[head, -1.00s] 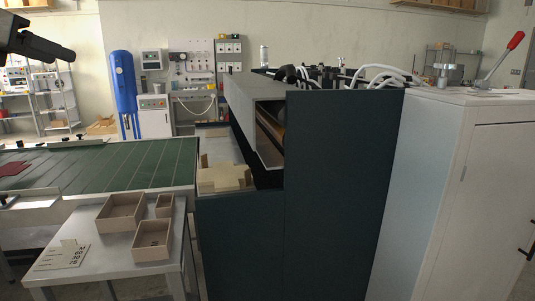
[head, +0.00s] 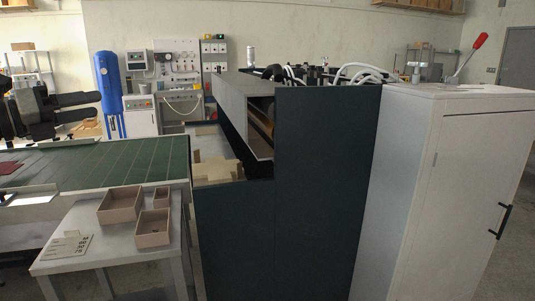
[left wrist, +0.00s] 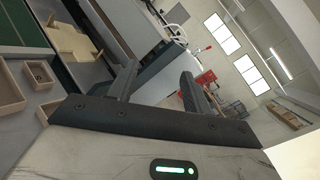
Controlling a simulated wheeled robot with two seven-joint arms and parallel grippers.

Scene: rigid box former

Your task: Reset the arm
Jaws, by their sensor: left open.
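My left gripper (head: 92,107) is at the left edge of the head view, raised above the green conveyor surface. Its two dark fingers point right and are spread apart with nothing between them. In the left wrist view the fingers (left wrist: 157,84) also stand apart and empty, with the machine and room tilted behind them. My right gripper is not in view.
A green conveyor bed (head: 95,170) lies at left. A grey table (head: 75,215) holds several open boxes (head: 120,203) and a sign (head: 66,246). The dark box machine (head: 325,190) and white cabinet (head: 440,190) fill the right. Cardboard blanks (head: 215,169) lie in the machine.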

